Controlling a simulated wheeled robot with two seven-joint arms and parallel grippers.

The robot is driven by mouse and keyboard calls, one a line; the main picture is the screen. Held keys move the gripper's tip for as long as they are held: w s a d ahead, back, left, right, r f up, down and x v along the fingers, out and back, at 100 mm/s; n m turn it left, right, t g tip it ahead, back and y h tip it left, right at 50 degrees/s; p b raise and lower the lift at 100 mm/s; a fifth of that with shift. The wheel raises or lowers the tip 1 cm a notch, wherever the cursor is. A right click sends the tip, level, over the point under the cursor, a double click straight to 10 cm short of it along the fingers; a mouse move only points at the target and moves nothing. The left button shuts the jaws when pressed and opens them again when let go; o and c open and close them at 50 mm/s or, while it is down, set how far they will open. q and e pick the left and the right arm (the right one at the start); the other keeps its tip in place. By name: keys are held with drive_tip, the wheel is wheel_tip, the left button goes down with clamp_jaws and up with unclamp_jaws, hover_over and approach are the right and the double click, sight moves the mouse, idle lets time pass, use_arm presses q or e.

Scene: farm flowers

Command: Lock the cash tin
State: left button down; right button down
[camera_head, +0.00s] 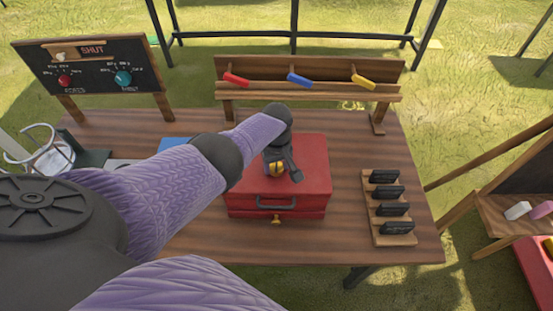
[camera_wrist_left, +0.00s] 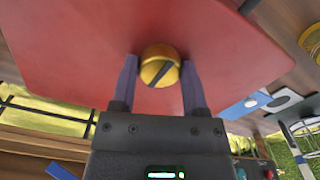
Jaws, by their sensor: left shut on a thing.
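The red cash tin (camera_head: 310,190) sits on the wooden table with its lid down. A dark handle (camera_head: 276,203) and a small gold latch (camera_head: 276,220) are on its front. My left gripper (camera_head: 279,170) is over the lid, shut on a round gold knob (camera_head: 277,169). In the left wrist view the knob (camera_wrist_left: 157,62) has a dark diagonal slot and lies between the two fingers, against the red lid (camera_wrist_left: 90,45). My right gripper is not in view.
A rack (camera_head: 300,92) with red, blue and yellow levers stands behind the tin. A wooden holder (camera_head: 388,240) with several black blocks is at right. A sign board (camera_head: 90,65) reading SHUT stands at back left. A blue object (camera_head: 173,144) lies left of the tin.

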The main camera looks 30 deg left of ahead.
sight(276, 166)
use_arm(q)
drive_tip(key=shift+n, duration=0.4)
drive_tip(key=shift+c, duration=2.3)
unclamp_jaws()
drive_tip(key=o, duration=0.4)
drive_tip(key=shift+c, duration=0.2)
drive_tip(key=shift+r, duration=0.15)
wheel_tip(276, 166, up, 10)
drive_tip(key=p, duration=0.7)
drive_tip(key=shift+f, duration=0.2)
